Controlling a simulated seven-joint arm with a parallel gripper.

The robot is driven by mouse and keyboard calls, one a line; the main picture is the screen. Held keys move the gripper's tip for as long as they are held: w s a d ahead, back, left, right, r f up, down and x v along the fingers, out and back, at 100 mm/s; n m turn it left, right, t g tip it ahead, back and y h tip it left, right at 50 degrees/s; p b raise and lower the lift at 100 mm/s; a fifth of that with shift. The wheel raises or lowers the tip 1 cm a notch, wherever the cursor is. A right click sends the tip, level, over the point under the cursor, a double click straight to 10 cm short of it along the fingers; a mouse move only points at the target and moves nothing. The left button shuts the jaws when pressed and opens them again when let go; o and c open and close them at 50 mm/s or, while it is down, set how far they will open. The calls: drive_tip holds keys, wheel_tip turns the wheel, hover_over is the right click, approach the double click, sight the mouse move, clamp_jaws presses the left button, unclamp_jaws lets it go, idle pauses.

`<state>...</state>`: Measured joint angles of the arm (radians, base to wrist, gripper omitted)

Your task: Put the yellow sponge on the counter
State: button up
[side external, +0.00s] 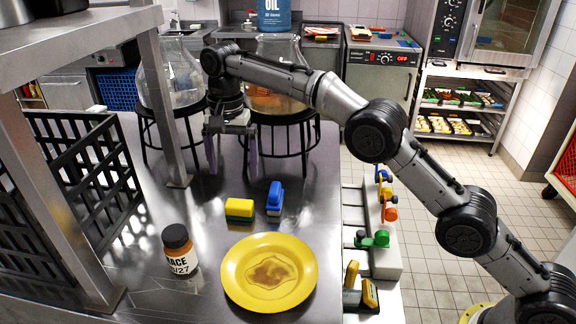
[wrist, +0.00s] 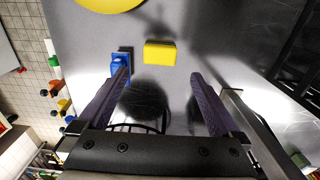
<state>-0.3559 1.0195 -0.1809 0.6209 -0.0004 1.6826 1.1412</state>
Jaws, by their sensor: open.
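The yellow sponge (side external: 239,208) has a dark green lower layer and lies on the steel counter (side external: 210,285). In the wrist view the sponge (wrist: 160,53) lies beyond my fingertips, between their lines. My gripper (side external: 231,165) hangs over the counter behind the sponge, pointing down. Its two purple-grey fingers are apart with nothing between them, as the wrist view of my gripper (wrist: 158,82) also shows. The sponge and gripper are apart.
A blue brush or block (side external: 275,198) stands close right of the sponge. A stained yellow plate (side external: 269,272) and a brown jar (side external: 179,251) are in front. Large glass vessels on black stands (side external: 280,118) are behind. A black rack (side external: 85,180) stands left. Counter left of the sponge is clear.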

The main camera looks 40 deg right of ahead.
drive_tip(key=s+d+r+n+t, duration=0.3)
drive_tip(key=s+d+r+n, duration=0.1)
drive_tip(key=s+d+r, duration=1)
drive_tip(key=s+d+f+n+t, duration=0.1)
drive_tip(key=s+d+f, duration=0.1)
drive_tip(key=s, duration=0.6)
drive_tip(key=s+d+f+n, duration=0.2)
drive_tip(key=s+f, duration=0.3)
drive_tip(key=s, duration=0.4)
drive_tip(key=s+d+f+n+t, duration=0.1)
drive_tip(key=s+d+f+n, duration=0.1)
drive_tip(key=s, duration=0.6)
drive_tip(key=shift+s+d+f+t, duration=0.3)
drive_tip(key=shift+s+d+f, duration=0.15)
drive_tip(key=shift+f, duration=0.45)
